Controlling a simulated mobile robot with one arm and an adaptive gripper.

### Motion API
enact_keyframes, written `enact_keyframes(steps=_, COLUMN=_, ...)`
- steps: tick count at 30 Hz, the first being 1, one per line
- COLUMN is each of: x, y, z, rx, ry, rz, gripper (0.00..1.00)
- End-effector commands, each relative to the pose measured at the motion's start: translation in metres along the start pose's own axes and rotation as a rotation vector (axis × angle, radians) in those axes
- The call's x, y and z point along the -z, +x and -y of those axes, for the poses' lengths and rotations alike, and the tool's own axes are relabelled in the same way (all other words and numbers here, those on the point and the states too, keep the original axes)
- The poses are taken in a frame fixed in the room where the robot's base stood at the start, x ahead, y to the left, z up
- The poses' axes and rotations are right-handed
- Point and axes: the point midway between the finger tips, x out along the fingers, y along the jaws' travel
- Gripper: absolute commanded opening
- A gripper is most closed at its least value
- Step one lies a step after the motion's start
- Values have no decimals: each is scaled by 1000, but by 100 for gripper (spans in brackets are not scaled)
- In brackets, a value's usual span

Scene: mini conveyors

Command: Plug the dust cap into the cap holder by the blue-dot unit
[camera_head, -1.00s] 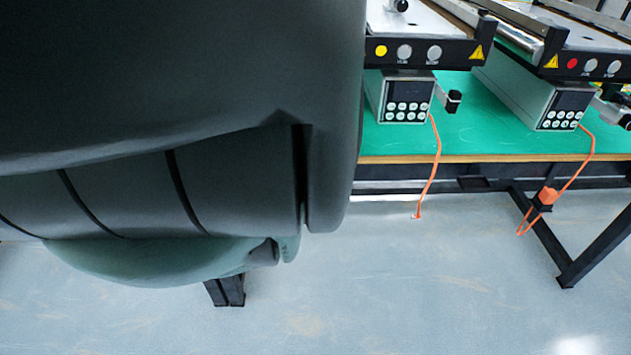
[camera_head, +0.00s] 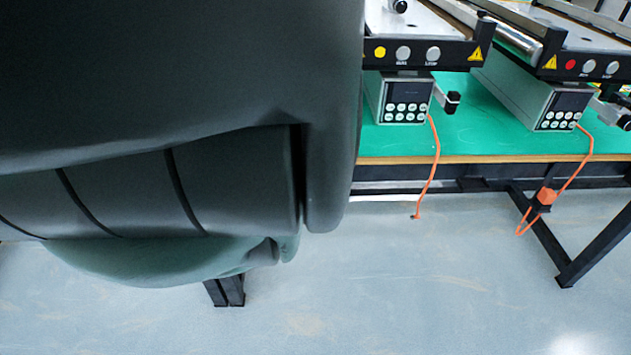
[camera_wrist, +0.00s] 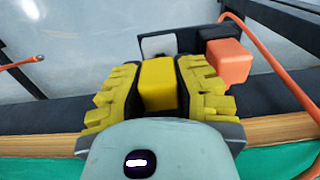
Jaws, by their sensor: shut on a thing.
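In the wrist view my gripper (camera_wrist: 157,92) has its ridged yellow fingers closed on a yellow block (camera_wrist: 158,82), which I take to be the dust cap. A black bracket (camera_wrist: 187,41) with a pale square face (camera_wrist: 158,46) lies just beyond the cap. I take this bracket to be the cap holder; the cap overlaps its lower part, and I cannot tell whether they touch. An orange block (camera_wrist: 228,62) sits at the bracket's right. In the head view my arm hides the gripper, and no blue dot shows.
A loose orange cable end (camera_wrist: 20,63) hangs at left. The wooden table edge (camera_wrist: 280,128) runs below my gripper. In the head view, a yellow-dot unit (camera_head: 415,52) and a red-dot unit (camera_head: 578,66) stand on the green table top (camera_head: 470,125). An orange block (camera_head: 546,196) hangs near a table leg.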

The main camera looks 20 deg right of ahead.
Motion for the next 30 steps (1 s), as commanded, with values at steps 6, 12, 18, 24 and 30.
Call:
enact_keyframes(steps=6, x=0, y=0, z=0, rx=0, ry=0, rz=0, gripper=0)
enact_keyframes(steps=12, x=0, y=0, z=0, rx=0, ry=0, rz=0, gripper=0)
enact_keyframes(steps=18, x=0, y=0, z=0, rx=0, ry=0, rz=0, gripper=0)
enact_keyframes(steps=24, x=0, y=2, z=0, rx=0, ry=0, rz=0, gripper=0)
enact_keyframes(steps=30, x=0, y=7, z=0, rx=0, ry=0, rz=0, gripper=0)
